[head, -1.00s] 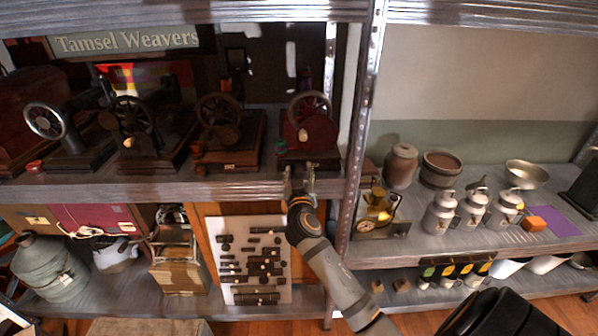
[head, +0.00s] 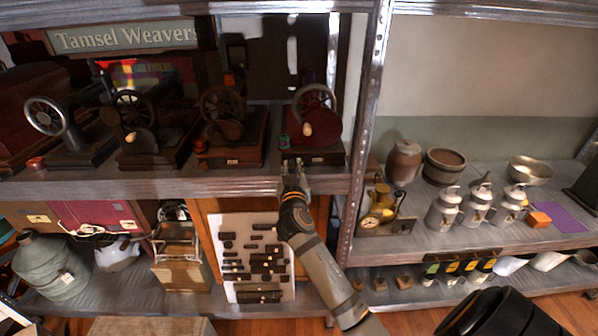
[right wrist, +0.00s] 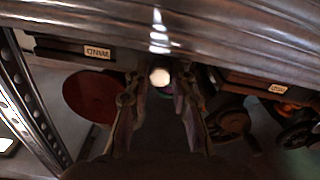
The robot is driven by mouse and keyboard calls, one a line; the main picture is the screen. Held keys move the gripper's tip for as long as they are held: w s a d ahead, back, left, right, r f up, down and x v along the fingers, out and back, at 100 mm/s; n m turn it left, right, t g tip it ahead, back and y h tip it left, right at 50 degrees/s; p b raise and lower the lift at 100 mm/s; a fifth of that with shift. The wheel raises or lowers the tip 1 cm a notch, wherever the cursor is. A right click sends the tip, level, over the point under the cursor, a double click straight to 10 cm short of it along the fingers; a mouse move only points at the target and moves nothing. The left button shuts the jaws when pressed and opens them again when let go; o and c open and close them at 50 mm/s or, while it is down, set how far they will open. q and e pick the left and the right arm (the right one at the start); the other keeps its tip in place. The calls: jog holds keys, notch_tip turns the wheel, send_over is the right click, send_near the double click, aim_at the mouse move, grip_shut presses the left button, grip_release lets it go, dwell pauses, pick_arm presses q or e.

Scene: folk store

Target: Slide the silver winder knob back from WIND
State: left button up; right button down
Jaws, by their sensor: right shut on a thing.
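The silver winder knob (right wrist: 160,77) shows as a small bright round end between the fingers of my right gripper (right wrist: 160,92) in the right wrist view. The gripper is shut on it. The WIND label (right wrist: 97,51) appears upside down to the left of the knob, clear of the fingers. In the head view, my right gripper (head: 295,178) is at the shelf's front edge, below the front left of the rightmost sewing machine (head: 312,128), which has a dark red disc. The knob is too small or hidden to make out there. My left gripper is not in view.
Several other dark sewing machines stand to the left on the same shelf (head: 140,185). A metal upright (head: 366,110) rises close to the right of the arm. A white board (head: 228,292) with dark parts is below. Milk cans (head: 443,210) stand on the right-hand shelf.

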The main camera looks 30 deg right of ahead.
jog(key=shift+w+a, duration=0.25)
jog(key=shift+a, duration=0.15)
jog(key=shift+s+d, duration=0.15)
jog(key=shift+d, duration=0.05)
jog(key=c, duration=1.5)
grip_release()
jog(key=o, duration=0.4)
jog(key=shift+w+a, duration=0.2)
jog(key=shift+a, duration=0.15)
jog(key=shift+c, duration=0.2)
jog(key=shift+s+d, duration=0.1)
jog(key=shift+s, duration=0.05)
jog(key=v, duration=0.7)
jog(key=shift+a, duration=0.2)
jog(key=shift+f, duration=0.1)
